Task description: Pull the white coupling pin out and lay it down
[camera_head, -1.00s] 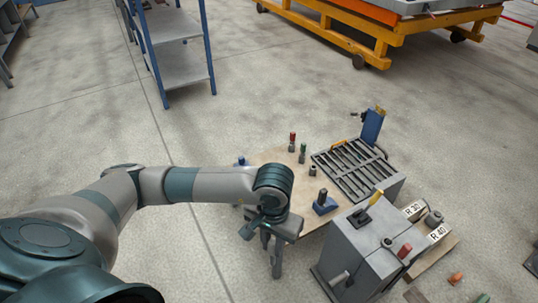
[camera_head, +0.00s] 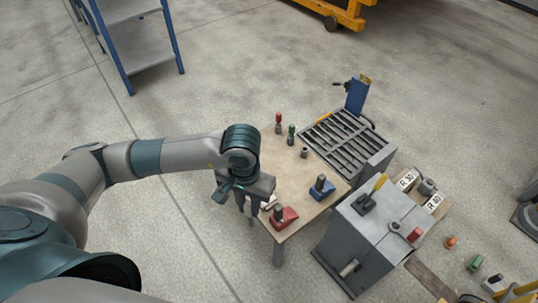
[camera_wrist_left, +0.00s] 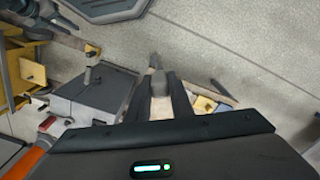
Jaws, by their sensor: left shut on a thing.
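My left gripper (camera_head: 252,204) is at the left edge of the small wooden table, pointing down, in the head view. In the left wrist view its two dark fingers (camera_wrist_left: 158,88) are shut on a pale, whitish piece, which I take to be the white coupling pin (camera_wrist_left: 158,82). A whitish bit of it also shows in the head view (camera_head: 269,202) beside the gripper. The gripper hides most of it, and I cannot tell whether it touches the table. My right gripper is not in view.
A slatted grey unit (camera_head: 348,145) is behind. A grey box with levers (camera_head: 365,235) stands at right. The table's middle is clear.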

